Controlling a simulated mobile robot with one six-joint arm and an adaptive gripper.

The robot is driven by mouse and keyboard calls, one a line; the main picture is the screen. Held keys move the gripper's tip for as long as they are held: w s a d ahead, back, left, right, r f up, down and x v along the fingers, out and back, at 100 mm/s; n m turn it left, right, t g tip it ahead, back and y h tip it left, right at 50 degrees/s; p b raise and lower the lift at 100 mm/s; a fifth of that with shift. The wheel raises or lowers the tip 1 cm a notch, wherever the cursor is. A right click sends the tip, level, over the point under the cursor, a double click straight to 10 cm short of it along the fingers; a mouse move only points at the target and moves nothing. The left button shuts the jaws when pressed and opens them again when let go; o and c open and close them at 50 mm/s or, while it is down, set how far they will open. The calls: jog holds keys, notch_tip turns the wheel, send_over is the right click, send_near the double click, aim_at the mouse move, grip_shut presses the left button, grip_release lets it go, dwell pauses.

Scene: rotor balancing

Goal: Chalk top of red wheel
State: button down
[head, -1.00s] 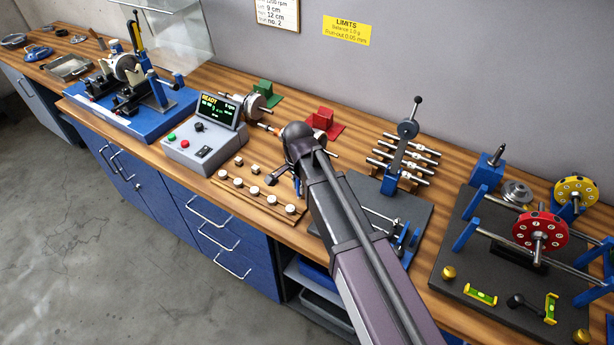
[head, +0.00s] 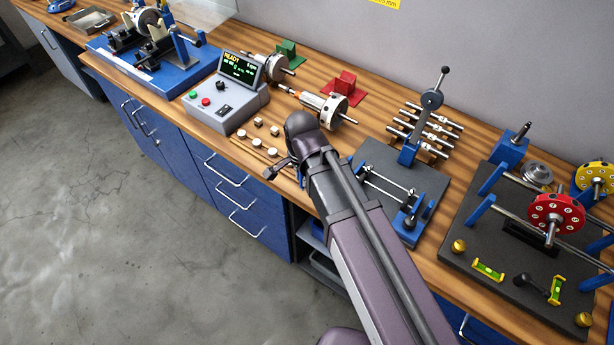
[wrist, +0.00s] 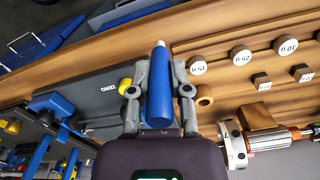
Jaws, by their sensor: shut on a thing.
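The red wheel (head: 556,219) sits upright on a horizontal shaft over a dark plate (head: 470,235) at the right of the head view. Several pale round marks ring its face. My gripper (wrist: 157,86) is shut on a blue stick (wrist: 160,100) with a pale tip, which looks like the chalk marker. In the head view my arm hides most of the gripper, which is near the bench's front edge, well left of the red wheel. The wheel cannot be made out in the wrist view.
A yellow wheel (head: 596,179) stands behind the red one. Two green levels (head: 488,270) and brass knobs lie on the plate. Between are a dark fixture board (head: 375,165) and a rack of shafts (head: 431,122). Round weights (wrist: 240,55) lie beside the gripper.

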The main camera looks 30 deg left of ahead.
dwell(0.4)
notch_tip(320, 180, up, 6)
jog(key=p, duration=0.6)
dwell(0.5)
jog(key=shift+f+b, duration=0.5)
jog(key=shift+f, duration=0.05)
jog(key=shift+r, duration=0.1)
